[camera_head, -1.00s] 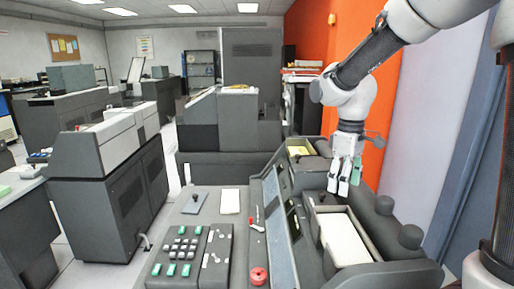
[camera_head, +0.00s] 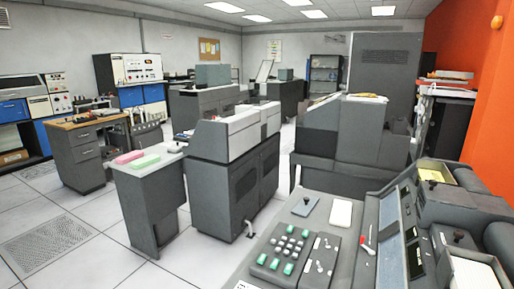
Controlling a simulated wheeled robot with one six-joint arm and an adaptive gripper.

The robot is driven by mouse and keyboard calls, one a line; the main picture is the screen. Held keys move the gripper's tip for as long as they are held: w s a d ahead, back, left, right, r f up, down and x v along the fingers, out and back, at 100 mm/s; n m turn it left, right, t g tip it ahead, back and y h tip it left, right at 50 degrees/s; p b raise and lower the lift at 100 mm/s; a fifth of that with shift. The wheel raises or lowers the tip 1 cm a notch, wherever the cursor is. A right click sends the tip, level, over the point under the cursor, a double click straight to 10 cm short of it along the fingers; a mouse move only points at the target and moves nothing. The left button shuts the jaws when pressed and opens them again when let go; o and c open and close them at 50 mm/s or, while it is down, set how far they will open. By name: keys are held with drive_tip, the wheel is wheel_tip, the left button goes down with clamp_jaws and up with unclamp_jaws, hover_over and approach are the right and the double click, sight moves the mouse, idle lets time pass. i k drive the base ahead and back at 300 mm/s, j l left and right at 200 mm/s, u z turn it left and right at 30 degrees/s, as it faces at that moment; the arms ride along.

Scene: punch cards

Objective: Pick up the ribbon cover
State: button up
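I cannot tell for certain which thing is the ribbon cover. On the grey console (camera_head: 262,272) at the lower right lie a small blue-grey plate with a dark knob (camera_head: 305,206) and a white stack (camera_head: 341,213) to its right. A small red and white item (camera_head: 368,240) lies further right, beside the sloped dark panel (camera_head: 392,235). My gripper and arm are not in view now.
A grey desk (camera_head: 135,185) with pink and green blocks stands left of a tall grey cabinet machine (camera_head: 225,180). A wooden-topped desk (camera_head: 80,150) and blue-fronted machines (camera_head: 130,95) are at the far left. Open tiled floor (camera_head: 100,215) lies at the lower left.

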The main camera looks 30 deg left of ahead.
sight(177, 149)
drive_tip(key=k+j, duration=0.1)
drive_tip(key=j, duration=0.35)
drive_tip(key=k+j, duration=0.1)
drive_tip(key=j, duration=0.35)
drive_tip(key=k+j, duration=0.1)
drive_tip(key=j, duration=0.3)
drive_tip(key=j+z, duration=0.3)
drive_tip(key=j, duration=3.15)
drive_tip(key=i+j, duration=0.15)
drive_tip(key=j, duration=0.45)
drive_tip(key=i+j+z, duration=0.1)
drive_tip(key=j, duration=0.55)
drive_tip(key=i+j, duration=0.1)
drive_tip(key=j, duration=0.5)
drive_tip(key=i+j, duration=0.15)
drive_tip(key=j, duration=0.5)
drive_tip(key=i+j+z, duration=0.1)
drive_tip(key=j, duration=0.5)
drive_tip(key=j+z, duration=0.25)
drive_tip(key=j, duration=0.8)
drive_tip(key=k+j+z, duration=0.1)
drive_tip(key=j+z, duration=0.15)
drive_tip(key=j, duration=0.8)
drive_tip(key=j+u, duration=0.15)
drive_tip(key=j, duration=0.3)
drive_tip(key=k, duration=0.05)
